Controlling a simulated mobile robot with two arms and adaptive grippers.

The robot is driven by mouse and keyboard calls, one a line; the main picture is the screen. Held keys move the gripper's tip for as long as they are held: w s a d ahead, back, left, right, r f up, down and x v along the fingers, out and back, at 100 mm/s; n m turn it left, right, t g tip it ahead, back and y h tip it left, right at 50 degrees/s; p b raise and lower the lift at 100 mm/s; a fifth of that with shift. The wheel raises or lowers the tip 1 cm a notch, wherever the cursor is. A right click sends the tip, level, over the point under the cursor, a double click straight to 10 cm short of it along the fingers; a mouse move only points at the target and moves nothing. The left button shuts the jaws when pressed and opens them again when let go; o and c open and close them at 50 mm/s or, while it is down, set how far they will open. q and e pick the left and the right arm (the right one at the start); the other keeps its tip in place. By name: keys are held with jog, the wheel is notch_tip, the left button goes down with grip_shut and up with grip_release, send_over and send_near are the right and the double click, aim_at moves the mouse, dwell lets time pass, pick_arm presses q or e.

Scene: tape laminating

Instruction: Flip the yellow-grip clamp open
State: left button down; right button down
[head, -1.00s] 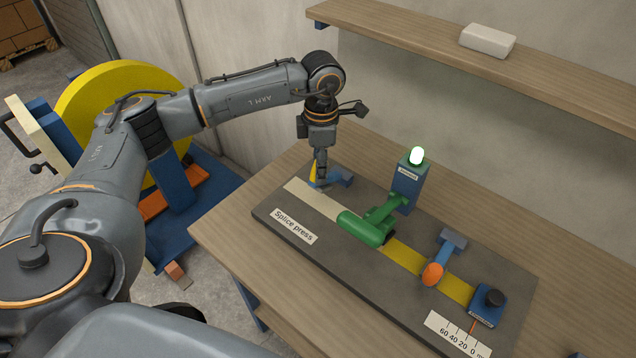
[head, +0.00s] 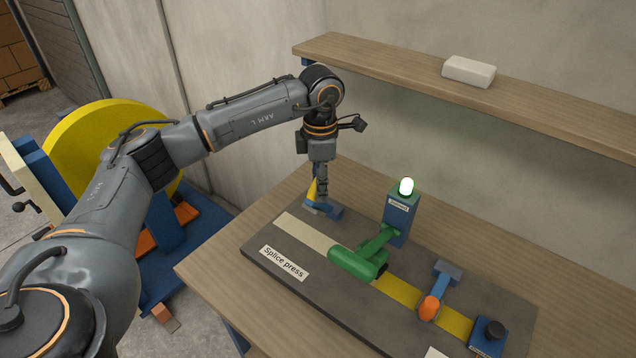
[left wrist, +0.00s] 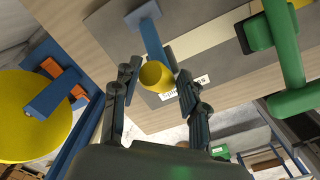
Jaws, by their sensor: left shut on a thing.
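The yellow-grip clamp has a blue base (head: 329,210) at the far left end of the splice press. Its yellow grip (head: 312,189) stands raised above the press board, partly hidden by my left gripper (head: 321,190). In the left wrist view, the yellow grip (left wrist: 156,75) is between the two dark fingers of my left gripper (left wrist: 158,80), and the blue lever (left wrist: 152,38) runs up from it to the base. My left gripper is shut on this grip. My right gripper is not in view.
A green clamp (head: 357,263) lies across the tape beside a blue post with a lit lamp (head: 406,187). An orange-grip clamp (head: 429,308) stands farther right on the grey press board (head: 320,290). A shelf (head: 370,65) with a white block (head: 469,71) is behind.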

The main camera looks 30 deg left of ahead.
pick_arm(q)
jog(key=shift+w+f, duration=0.15)
jog(key=shift+f, duration=0.1)
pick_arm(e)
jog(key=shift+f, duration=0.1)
pick_arm(q)
jog(key=c, duration=1)
grip_release()
jog(key=shift+w+f, duration=0.3)
jog(key=shift+w, duration=0.2)
jog(key=shift+w+a+f, duration=0.1)
jog(key=shift+w, duration=0.15)
jog(key=shift+s+r, duration=0.25)
jog(key=shift+s, duration=0.05)
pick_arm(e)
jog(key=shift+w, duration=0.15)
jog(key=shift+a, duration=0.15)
